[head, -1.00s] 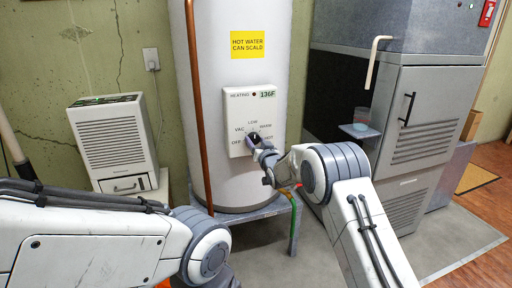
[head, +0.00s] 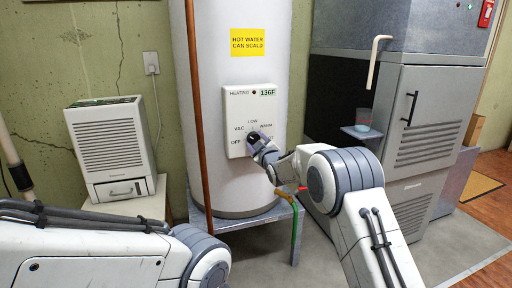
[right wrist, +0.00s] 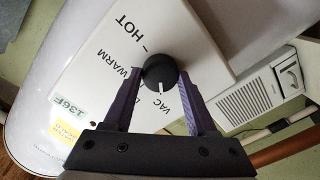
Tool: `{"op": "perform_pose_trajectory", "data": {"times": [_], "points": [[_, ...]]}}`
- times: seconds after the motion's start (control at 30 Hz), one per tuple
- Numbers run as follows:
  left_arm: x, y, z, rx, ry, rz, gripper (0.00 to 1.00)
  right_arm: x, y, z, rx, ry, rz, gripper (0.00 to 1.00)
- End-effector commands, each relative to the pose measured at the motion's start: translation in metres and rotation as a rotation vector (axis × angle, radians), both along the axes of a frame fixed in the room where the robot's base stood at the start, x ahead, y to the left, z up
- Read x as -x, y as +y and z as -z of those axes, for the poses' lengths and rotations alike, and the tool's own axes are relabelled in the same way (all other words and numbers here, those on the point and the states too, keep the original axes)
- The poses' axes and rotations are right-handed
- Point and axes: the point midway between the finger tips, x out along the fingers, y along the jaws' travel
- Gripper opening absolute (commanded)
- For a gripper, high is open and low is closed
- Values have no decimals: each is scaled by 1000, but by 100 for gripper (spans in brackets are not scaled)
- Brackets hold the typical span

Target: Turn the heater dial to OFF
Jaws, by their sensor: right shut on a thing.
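The labels OFF, VAC, LOW and WARM show in the head view; HOT shows in the wrist view. My right gripper (right wrist: 160,84) is shut on the dial, one purple finger on each side. In the head view, the right gripper (head: 257,142) covers much of the dial. My left gripper is out of view.
A copper pipe (head: 197,110) runs upright just left of the panel. The tank (head: 240,200) stands on a grey metal stand. A white dehumidifier-like unit (head: 110,140) is at left, and a grey furnace cabinet (head: 425,110) with a small shelf (head: 360,132) is at right.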

Motion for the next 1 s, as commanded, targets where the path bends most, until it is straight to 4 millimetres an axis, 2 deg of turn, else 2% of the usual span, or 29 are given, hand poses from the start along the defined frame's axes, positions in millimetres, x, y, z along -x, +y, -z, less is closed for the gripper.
{"op": "perform_pose_trajectory", "data": {"times": [0.03, 0.6, 1.0], "points": [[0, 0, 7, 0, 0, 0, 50, 0, 2, 2, 41, -16, -3, 2], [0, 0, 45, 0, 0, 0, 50, 1, 2, 3, 538, -178, -2, 2], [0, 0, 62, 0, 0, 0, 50, 1, 3, 2, 751, -246, -4, 2]]}}
